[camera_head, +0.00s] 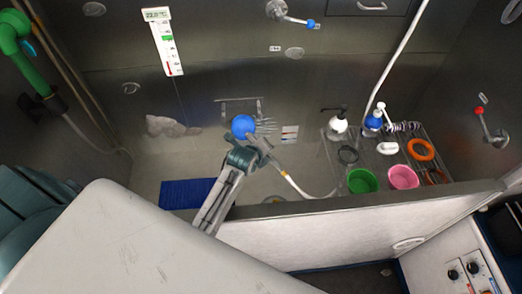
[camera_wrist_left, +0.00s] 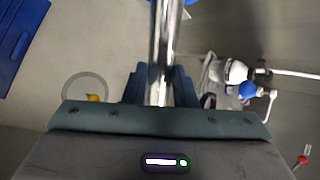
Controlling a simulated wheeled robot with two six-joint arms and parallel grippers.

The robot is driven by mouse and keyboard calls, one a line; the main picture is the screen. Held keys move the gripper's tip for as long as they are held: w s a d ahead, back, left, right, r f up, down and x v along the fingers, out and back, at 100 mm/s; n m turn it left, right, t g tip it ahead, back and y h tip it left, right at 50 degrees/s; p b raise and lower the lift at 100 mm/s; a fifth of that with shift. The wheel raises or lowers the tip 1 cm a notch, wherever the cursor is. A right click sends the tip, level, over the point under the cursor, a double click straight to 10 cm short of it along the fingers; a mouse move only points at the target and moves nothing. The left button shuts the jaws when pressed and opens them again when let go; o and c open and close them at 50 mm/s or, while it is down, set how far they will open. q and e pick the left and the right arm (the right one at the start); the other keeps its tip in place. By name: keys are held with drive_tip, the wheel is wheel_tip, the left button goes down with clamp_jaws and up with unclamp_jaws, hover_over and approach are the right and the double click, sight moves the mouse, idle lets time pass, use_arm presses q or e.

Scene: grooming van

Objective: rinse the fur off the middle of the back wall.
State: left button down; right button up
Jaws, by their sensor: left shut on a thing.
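In the head view my left gripper (camera_head: 250,152) is over the tub, shut on the shower handle. In the left wrist view the handle shows as a chrome tube (camera_wrist_left: 163,50) running up from my gripper. A round blue head (camera_head: 243,126) is just above my gripper, in front of the back wall (camera_head: 215,80). Thin pale lines lie beside it; I cannot tell whether they are water. A grey fur-like clump (camera_head: 170,127) is at the lower back wall, left of my gripper and apart from it. My right gripper is not in view.
A white hose (camera_head: 310,193) trails right from my gripper. A rack (camera_head: 330,158) at right holds bottles, a green bowl (camera_head: 362,181), a pink bowl (camera_head: 404,177) and an orange ring (camera_head: 421,149). A blue mat (camera_head: 186,193) lies at left. The tub's front wall (camera_head: 330,232) stands nearest.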

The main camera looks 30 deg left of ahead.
use_arm(q)
drive_tip(key=shift+w+d, duration=0.2)
drive_tip(key=shift+d, duration=0.1)
drive_tip(key=shift+r, duration=0.1)
drive_tip(key=shift+r, duration=3.45)
